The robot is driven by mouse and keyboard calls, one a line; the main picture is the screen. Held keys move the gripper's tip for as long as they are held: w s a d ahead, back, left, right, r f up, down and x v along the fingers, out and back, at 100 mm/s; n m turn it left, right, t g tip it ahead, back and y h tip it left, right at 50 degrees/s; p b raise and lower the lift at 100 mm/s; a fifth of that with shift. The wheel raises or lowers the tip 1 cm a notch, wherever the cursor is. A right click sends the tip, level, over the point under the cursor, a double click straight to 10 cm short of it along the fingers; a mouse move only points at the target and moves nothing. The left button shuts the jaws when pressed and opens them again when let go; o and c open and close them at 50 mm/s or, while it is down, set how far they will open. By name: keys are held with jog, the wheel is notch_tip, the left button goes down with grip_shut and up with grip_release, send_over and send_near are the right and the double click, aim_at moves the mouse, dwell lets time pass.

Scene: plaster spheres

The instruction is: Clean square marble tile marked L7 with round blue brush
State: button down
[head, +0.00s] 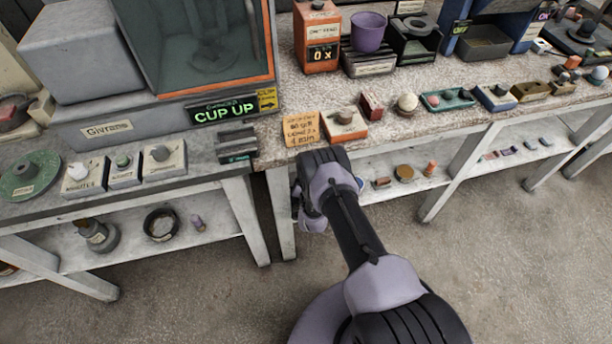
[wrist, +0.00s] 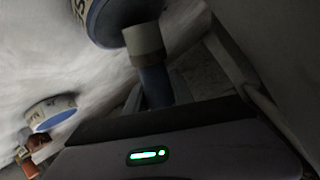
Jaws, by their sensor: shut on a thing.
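My gripper (wrist: 158,108) fills the bottom of the wrist view as a dark body with a green light. A blue shaft with a pale round collar, which looks like the round blue brush (wrist: 154,85), rises from just beyond it, and the gripper is shut on it. I cannot make out a tile marked L7 in either view.
In the wrist view, round pale-sided pieces with blue faces (wrist: 50,118) are close by. The right bench top (head: 455,128) carries a row of small items. Its lower shelf holds a tan disc (head: 404,172) and an orange piece (head: 430,168). White bench legs (head: 455,175) stand near my arm.

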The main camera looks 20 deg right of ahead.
jog(key=shift+s, duration=0.1)
notch_tip(320, 180, up, 7)
jog(key=p, duration=0.6)
dwell(0.6)
jog(key=shift+f, duration=0.1)
